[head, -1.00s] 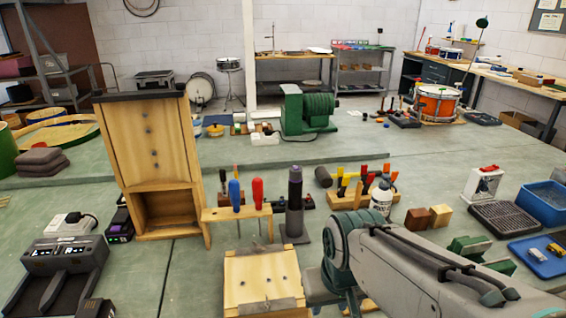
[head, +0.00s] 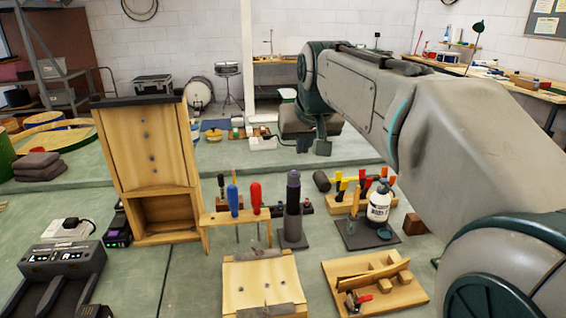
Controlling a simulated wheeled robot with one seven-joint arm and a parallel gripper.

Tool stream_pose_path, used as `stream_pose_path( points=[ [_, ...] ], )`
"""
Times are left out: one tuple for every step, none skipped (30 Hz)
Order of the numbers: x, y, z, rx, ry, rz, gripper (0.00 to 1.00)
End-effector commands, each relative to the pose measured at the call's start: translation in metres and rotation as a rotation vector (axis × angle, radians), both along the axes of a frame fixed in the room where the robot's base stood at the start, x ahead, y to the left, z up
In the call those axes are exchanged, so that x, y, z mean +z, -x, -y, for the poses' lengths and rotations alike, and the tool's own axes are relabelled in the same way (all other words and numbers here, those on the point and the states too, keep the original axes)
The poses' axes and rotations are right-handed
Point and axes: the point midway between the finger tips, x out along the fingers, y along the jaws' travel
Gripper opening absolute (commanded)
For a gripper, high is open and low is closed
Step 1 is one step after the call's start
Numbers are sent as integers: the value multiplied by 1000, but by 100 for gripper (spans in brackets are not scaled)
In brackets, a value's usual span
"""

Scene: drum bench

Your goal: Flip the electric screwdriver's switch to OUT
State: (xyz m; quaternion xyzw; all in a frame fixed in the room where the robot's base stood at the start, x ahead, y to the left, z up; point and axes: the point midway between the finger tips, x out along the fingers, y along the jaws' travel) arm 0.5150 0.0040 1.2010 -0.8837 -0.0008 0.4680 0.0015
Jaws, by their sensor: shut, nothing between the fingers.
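A grey link hangs below that joint. Nothing of my arm touches the screwdriver in the picture.
A wooden rack with red and blue-handled tools (head: 236,213) stands just left of the screwdriver. A tall wooden cabinet (head: 150,150) is further left. A white bottle (head: 379,207) stands right.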

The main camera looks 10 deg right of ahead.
Motion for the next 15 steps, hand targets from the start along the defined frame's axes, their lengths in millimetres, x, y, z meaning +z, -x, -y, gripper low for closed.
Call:
stream_pose_path(
  points=[
    [9, -8, 0, 0, 1, 15, 0],
    [13, -11, -1, 0, 1, 23, 0],
    [17, -15, -1, 0, 3, 31, 0],
    [20, -17, -1, 0, 3, 36, 0],
    [22, -19, -1, 0, 3, 40, 0],
    [25, -20, -1, 0, 4, 44, 0],
    [26, -21, -1, 0, 4, 47, 0],
    [27, -22, -1, 0, 4, 49, 0],
    [28, -22, -1, 0, 4, 50, 0],
    [28, -22, -1, 0, 4, 50, 0],
    [28, -22, -1, 0, 4, 50, 0],
    [28, -22, -1, 0, 4, 50, 0],
    [28, -22, -1, 0, 4, 50, 0],
    [28, -22, -1, 0, 4, 49, 0],
    [28, -22, -1, 0, 4, 49, 0]
  ],
)
